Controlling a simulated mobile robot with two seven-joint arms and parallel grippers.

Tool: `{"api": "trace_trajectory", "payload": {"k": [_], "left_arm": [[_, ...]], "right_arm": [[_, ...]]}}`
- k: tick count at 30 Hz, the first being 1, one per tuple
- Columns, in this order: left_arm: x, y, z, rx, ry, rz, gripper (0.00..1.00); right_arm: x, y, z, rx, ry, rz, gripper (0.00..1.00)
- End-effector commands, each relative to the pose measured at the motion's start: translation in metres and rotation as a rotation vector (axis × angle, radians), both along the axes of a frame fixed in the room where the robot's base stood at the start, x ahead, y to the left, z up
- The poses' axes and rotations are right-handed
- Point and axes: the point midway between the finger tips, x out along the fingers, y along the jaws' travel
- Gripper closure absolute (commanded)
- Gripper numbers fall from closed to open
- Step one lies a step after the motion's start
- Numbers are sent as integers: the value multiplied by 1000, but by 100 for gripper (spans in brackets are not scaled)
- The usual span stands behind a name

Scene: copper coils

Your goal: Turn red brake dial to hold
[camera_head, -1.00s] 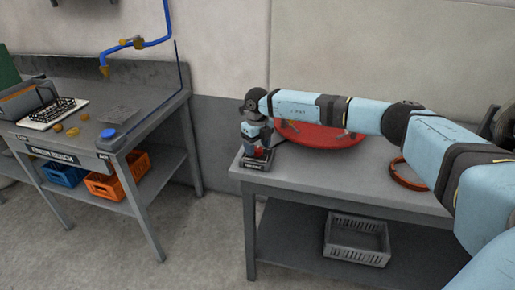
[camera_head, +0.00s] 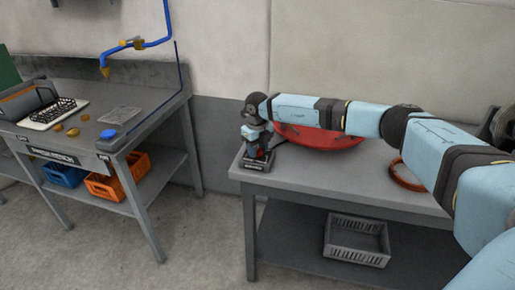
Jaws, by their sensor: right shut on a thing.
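The brake dial's small dark box (camera_head: 255,166) with a label on its front stands at the left end of the right-hand table. My right gripper (camera_head: 259,154) points down onto the top of this box and is shut on the red dial. Only a small bit of red shows between the fingers, so the dial's pointer and setting are hidden. My left gripper is out of view.
A large red disc (camera_head: 320,140) lies behind my right arm on the grey table (camera_head: 300,178). A copper-coloured ring (camera_head: 404,184) lies further right. A grey crate (camera_head: 357,243) sits on the lower shelf. A separate bench (camera_head: 150,108) stands at left.

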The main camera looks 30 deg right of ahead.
Motion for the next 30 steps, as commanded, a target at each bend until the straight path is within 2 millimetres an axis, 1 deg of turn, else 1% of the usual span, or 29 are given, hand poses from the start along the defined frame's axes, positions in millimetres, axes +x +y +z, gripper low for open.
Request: {"api": "trace_trajectory", "payload": {"k": [8,11,19,30], "left_arm": [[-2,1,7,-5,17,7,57],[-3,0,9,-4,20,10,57],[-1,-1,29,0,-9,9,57],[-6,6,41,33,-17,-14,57]], "right_arm": [[0,0,3,1,1,-169,86],[0,0,3,1,1,-258,86],[0,0,4,0,1,-515,86],[0,0,4,0,2,-868,86]]}}
